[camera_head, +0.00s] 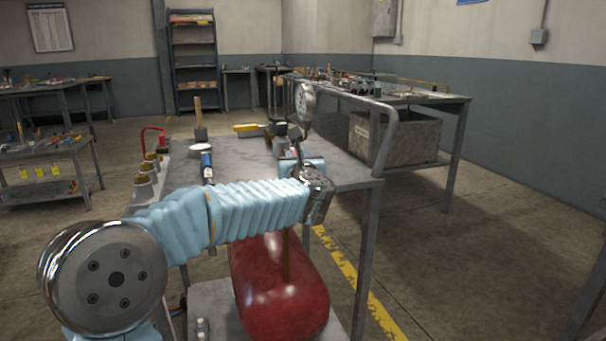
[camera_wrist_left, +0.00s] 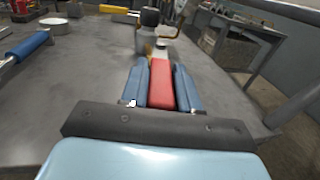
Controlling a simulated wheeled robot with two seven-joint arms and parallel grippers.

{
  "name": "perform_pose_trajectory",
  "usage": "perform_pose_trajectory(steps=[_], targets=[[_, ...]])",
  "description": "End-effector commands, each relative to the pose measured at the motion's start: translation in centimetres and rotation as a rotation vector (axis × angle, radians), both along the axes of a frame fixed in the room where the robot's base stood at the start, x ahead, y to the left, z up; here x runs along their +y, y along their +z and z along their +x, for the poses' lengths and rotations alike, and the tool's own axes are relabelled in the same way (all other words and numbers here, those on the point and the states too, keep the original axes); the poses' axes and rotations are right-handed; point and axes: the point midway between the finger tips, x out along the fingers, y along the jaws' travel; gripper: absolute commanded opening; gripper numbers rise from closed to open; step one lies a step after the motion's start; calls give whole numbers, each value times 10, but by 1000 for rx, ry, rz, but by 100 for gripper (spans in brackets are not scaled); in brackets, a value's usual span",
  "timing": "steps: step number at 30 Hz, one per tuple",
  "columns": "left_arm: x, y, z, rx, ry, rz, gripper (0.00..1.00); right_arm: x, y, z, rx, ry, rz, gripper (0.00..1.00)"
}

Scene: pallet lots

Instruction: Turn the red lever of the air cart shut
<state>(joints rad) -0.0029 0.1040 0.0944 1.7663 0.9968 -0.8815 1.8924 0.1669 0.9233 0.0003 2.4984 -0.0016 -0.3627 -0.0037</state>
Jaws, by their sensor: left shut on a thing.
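The air cart (camera_head: 240,160) is a grey metal cart with a red tank (camera_head: 280,295) below its top. The red lever (camera_wrist_left: 162,90) lies between the two blue fingers of my left gripper (camera_wrist_left: 161,72) in the left wrist view, and the fingers are shut on it. The lever points from the gripper towards a grey valve body with a brass part (camera_wrist_left: 161,43) just beyond. In the head view my left arm crosses in front of the cart, and it hides the lever. My right gripper is not in view.
A round gauge (camera_head: 306,103) stands above the valve. Floor to the right is clear.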

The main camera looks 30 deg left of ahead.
Motion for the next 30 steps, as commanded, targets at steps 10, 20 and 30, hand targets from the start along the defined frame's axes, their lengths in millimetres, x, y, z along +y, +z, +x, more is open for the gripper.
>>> perform_pose_trajectory(steps=[10, 20, 30], targets=[[29, -5, -16, -8, -306, 8, 0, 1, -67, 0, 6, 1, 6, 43], [49, 0, -19, -4, -559, 5, 0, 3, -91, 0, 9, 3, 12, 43], [60, 3, -19, -5, -691, 5, 0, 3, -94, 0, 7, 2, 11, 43]])
